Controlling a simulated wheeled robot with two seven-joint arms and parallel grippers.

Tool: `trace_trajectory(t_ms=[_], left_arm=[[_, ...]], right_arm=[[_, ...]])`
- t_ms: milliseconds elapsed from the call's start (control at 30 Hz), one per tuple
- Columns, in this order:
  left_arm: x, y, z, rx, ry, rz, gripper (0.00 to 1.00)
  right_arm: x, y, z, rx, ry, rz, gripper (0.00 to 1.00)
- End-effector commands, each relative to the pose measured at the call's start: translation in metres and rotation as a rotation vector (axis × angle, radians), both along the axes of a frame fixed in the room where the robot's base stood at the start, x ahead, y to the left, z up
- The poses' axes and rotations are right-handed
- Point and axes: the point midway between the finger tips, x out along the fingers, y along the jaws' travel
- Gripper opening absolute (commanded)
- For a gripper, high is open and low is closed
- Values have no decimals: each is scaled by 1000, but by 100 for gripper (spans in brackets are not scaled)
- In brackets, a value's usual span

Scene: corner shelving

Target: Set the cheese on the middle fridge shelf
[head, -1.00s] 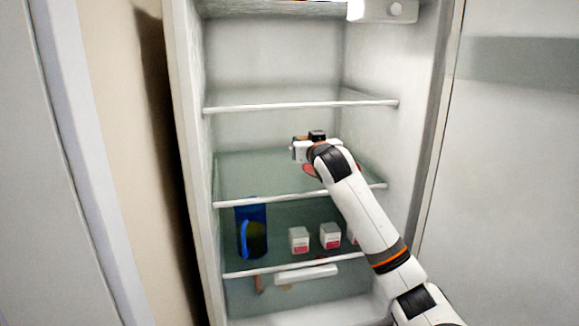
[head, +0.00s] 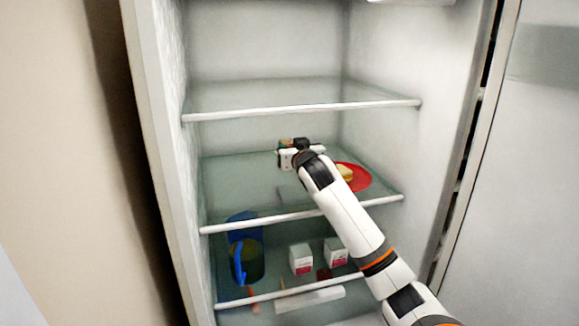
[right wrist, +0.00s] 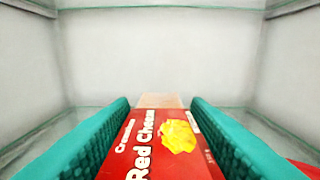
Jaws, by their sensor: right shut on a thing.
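My right gripper (head: 295,150) reaches into the open fridge, above the glass middle shelf (head: 240,185). In the right wrist view its two teal fingers (right wrist: 160,108) are shut on the sides of a red box of cheese (right wrist: 165,145), printed "Red Cheese" with a yellow picture. The box lies between the fingers and points toward the fridge's back wall. In the head view the gripper mostly hides the box. I cannot tell whether it touches the shelf. My left gripper is not in view.
A red plate (head: 362,184) with a sandwich (head: 345,172) stands on the middle shelf, right of my gripper and partly behind my arm. The shelf's left part is clear. The upper shelf (head: 260,95) looks empty. Below are white boxes (head: 301,259) and a blue item (head: 240,230).

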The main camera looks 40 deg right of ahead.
Motion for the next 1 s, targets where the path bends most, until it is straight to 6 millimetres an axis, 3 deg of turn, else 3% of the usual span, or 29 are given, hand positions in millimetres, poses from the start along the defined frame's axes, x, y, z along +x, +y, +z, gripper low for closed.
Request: trace_trajectory(t_ms=[233, 433, 800, 833, 967, 1000], left_arm=[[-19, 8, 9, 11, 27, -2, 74], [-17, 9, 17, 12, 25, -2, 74], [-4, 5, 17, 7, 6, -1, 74], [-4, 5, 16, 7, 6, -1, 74], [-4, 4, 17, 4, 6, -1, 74], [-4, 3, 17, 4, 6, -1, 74]], right_arm=[[0, 0, -27, 1, -2, 0, 4], [-1, 0, -54, 1, -3, 0, 4], [-1, 0, -61, -1, -4, 0, 4], [-1, 0, -63, 0, -1, 0, 45], [-1, 0, -62, 0, -1, 0, 66], [-1, 0, -62, 0, -1, 0, 66]])
